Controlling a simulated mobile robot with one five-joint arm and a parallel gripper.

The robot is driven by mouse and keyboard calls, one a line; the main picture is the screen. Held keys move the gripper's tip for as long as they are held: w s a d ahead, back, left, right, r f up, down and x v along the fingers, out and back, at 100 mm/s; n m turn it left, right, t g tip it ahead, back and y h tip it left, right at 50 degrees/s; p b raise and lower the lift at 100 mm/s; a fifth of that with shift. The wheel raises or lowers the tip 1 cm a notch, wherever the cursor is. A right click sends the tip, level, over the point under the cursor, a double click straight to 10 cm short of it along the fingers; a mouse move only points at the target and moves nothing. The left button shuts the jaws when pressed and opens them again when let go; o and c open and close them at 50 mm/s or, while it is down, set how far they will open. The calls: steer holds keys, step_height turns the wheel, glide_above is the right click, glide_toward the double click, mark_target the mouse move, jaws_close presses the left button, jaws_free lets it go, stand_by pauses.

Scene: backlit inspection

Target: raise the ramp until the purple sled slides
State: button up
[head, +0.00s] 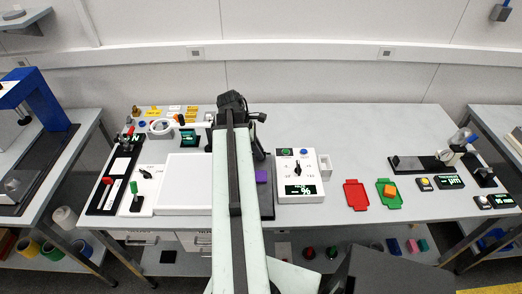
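The purple sled (262,176) shows just right of my arm. It appears to rest on a dark, narrow board (267,205), which looks like the ramp. My arm covers the left part of both, and I cannot tell the ramp's tilt. My gripper (236,104) is at the far end of my outstretched arm, near the table's back edge, beyond the sled and apart from it in the picture. Its fingers are too small and hidden to tell whether they are open or hold anything.
A white control box (312,164) with a knob and display stands right of the ramp. A white panel (184,184) lies left. Red (357,194) and green (381,187) trays, an orange block (390,191) and small instruments are farther right. The back right table surface is clear.

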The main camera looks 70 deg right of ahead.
steer(key=p+v, duration=0.3)
steer(key=v, duration=0.2)
steer(key=shift+d+r+p, duration=0.1)
steer(key=shift+r+p, duration=0.15)
steer(key=shift+p, duration=0.15)
steer(key=shift+w, duration=0.1)
